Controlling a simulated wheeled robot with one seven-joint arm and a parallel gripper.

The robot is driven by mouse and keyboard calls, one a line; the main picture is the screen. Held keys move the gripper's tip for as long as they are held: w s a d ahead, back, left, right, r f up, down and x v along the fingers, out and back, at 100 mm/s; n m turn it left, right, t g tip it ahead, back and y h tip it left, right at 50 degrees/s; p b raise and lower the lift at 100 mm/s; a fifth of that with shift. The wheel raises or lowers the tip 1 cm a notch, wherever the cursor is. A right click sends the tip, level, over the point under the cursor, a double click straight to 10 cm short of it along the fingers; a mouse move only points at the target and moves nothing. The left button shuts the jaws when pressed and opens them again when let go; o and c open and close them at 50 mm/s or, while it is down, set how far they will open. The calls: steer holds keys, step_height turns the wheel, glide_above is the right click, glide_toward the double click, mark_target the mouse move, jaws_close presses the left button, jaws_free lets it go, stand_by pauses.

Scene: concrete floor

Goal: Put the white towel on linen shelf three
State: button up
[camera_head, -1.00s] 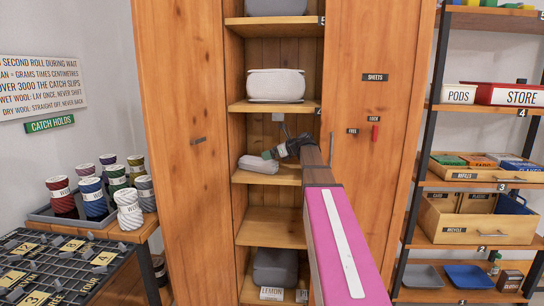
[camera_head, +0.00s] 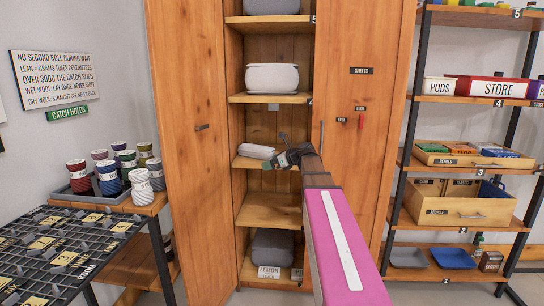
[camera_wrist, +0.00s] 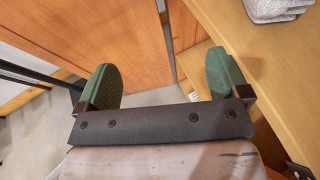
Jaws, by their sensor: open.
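A pale, whitish rolled or folded towel (camera_head: 255,150) lies on the middle shelf (camera_head: 246,163) of the wooden cabinet, the one below the shelf marked 4. My gripper (camera_head: 269,163) is in front of that shelf's right part, just below and right of the towel in the head view. In the wrist view my gripper (camera_wrist: 162,82) is open, with its green fingertips wide apart and nothing between them. The wrist view shows the corner of a pale textured cloth (camera_wrist: 272,10) at the top right, on a wooden shelf, apart from the fingers.
A white bin-like object (camera_head: 272,78) stands on the shelf above. The shelf below (camera_head: 265,210) looks empty. Cabinet doors (camera_head: 182,130) stand open on both sides. A storage rack (camera_head: 480,98) is at right; a table with coloured rolls (camera_head: 108,178) is at left.

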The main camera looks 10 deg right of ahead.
steer(key=s+a+f, duration=0.2)
steer(key=s+f, duration=1.1)
steer(key=shift+s+a+f, duration=0.25)
steer(key=shift+a, duration=0.15)
stand_by(0.6)
